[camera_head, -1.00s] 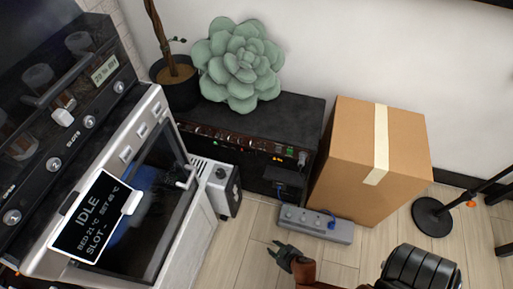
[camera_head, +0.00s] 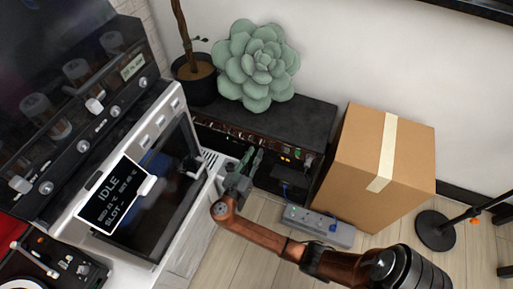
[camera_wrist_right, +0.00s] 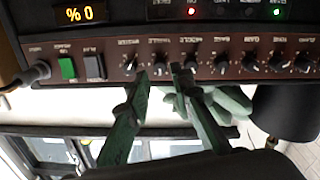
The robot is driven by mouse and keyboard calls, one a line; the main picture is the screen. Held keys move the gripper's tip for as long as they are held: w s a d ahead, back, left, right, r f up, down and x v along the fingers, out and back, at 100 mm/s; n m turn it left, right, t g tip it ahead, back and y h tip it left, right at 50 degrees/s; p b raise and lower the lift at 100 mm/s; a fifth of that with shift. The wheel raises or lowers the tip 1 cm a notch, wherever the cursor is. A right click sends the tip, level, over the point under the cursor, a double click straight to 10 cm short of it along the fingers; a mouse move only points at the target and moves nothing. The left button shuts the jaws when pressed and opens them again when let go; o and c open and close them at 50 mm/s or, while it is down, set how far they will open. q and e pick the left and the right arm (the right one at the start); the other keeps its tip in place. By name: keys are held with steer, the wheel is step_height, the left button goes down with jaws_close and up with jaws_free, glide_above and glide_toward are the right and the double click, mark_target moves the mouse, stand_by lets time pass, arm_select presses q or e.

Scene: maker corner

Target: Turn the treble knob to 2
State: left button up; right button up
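The black amplifier (camera_head: 290,116) stands against the wall, its brown knob panel (camera_head: 232,136) facing the room. My right gripper (camera_head: 250,157) is at the panel's front. Its two green fingers are parted, with tips (camera_wrist_right: 160,72) on either side of one knob (camera_wrist_right: 160,68). I cannot tell whether they touch it. My left gripper is not in view.
An orange display (camera_wrist_right: 80,14) and a green switch (camera_wrist_right: 67,68) are on the amplifier. A succulent (camera_head: 256,65) sits on top. A cardboard box (camera_head: 360,150) and grey power strip (camera_head: 335,232) stand right; a machine with an IDLE screen (camera_head: 113,194) stands left.

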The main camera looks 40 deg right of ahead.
mark_target(260, 144)
steer(key=shift+b+x, duration=0.35)
steer(key=shift+x, duration=1.4)
steer(key=shift+c, duration=0.7)
jaws_close()
